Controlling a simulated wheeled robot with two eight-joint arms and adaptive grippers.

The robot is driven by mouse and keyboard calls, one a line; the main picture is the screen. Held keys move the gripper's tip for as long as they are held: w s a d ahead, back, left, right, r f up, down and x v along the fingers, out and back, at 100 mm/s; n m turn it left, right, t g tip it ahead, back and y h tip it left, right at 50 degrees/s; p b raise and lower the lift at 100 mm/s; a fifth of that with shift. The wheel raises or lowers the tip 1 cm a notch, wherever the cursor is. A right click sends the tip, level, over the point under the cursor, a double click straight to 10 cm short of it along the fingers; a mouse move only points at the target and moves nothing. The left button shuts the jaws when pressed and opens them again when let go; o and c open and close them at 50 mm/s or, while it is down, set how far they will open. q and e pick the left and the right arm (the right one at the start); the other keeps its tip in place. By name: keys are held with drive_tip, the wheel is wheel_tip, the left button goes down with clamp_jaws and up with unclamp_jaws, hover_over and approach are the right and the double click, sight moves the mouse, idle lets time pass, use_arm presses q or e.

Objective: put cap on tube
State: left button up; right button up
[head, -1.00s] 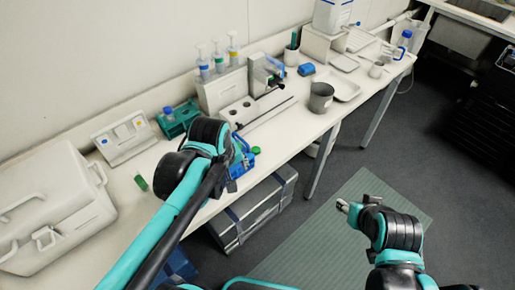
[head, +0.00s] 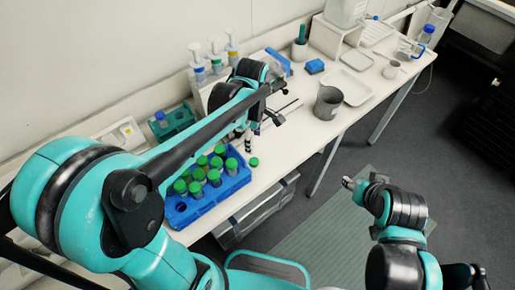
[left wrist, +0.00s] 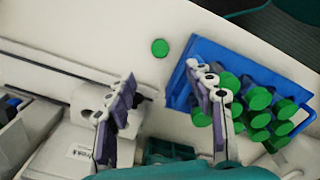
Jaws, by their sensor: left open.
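A loose green cap (head: 254,162) lies on the white bench, right of a blue rack (head: 181,219). The rack holds several green-capped tubes (head: 213,178). In the left wrist view, the cap (left wrist: 160,48) lies beyond my left gripper's fingertips and between them sideways, apart from both. My left gripper (head: 262,130) is open and empty above the bench; both fingers show in the left wrist view (left wrist: 161,75), the right one overlapping the rack (left wrist: 207,48). I cannot make out an uncapped tube. My right gripper (head: 349,183) is over the floor, its jaws too small to judge.
A grey cup (head: 327,104) and a white tray (head: 352,88) stand farther right on the bench. A teal holder (head: 172,125) and pump bottles (head: 198,62) stand along the wall. The bench's front edge runs close to the cap and rack.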

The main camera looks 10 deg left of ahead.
use_arm(q)
drive_tip(key=b, duration=0.2)
hover_over(254, 161)
drive_tip(key=shift+w+f, duration=0.1)
drive_tip(key=shift+f, duration=2.85)
wheel_tip(254, 161, down, 6)
drive_tip(key=shift+f+b, duration=0.1)
drive_tip(key=shift+b, duration=0.85)
drive_tip(key=c, duration=0.8)
